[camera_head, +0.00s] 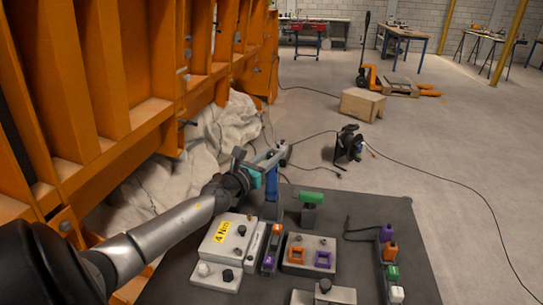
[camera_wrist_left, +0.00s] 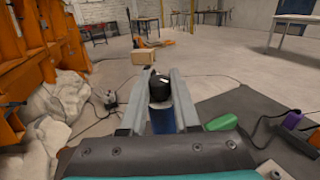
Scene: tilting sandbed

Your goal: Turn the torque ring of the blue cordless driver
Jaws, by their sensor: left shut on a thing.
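The blue cordless driver (camera_head: 271,183) stands upright at the far left part of the dark mat, its blue body below my left gripper (camera_head: 281,153). In the left wrist view, the driver's black top part (camera_wrist_left: 158,88) with a small white mark sits between the two grey fingers of the left gripper (camera_wrist_left: 163,73). The gripper is shut on the driver's upper part. I cannot tell the torque ring apart from the rest of the top. The fingers and wrist hide part of the body. My right gripper is not in view.
A green-handled tool (camera_head: 311,197) stands just right of the driver. The dark mat (camera_head: 350,225) also holds grey blocks, one labelled "4 Nm" (camera_head: 221,232), and a row of coloured pieces (camera_head: 388,252).

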